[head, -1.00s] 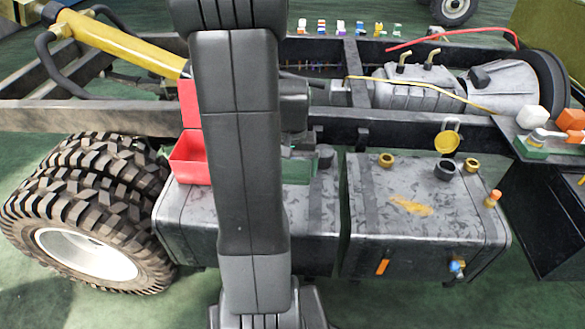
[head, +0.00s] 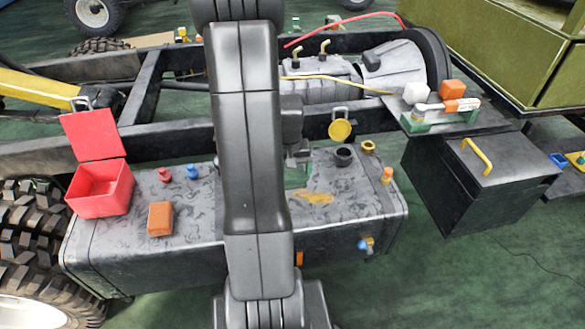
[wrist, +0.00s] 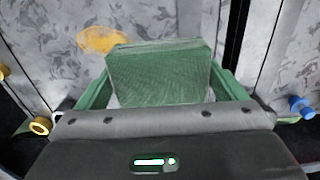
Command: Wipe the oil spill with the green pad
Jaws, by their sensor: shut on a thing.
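The oil spill (head: 313,197) is an orange-yellow smear on the top of the grey tank in the head view. It also shows in the wrist view (wrist: 102,40), ahead and to the left of the pad. My gripper (wrist: 160,72) is shut on the green pad (wrist: 158,88), a ribbed block between its green fingers. The pad appears above the tank top; I cannot tell whether it touches. In the head view my arm hides most of the gripper and pad, with a little green showing just behind and left of the spill.
A dark filler neck (head: 344,155), a brass ring (head: 368,147) and an orange-topped fitting (head: 386,176) stand right of the spill. An open red box (head: 101,190), an orange block (head: 160,218) and red and blue knobs (head: 192,172) are left of my arm.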

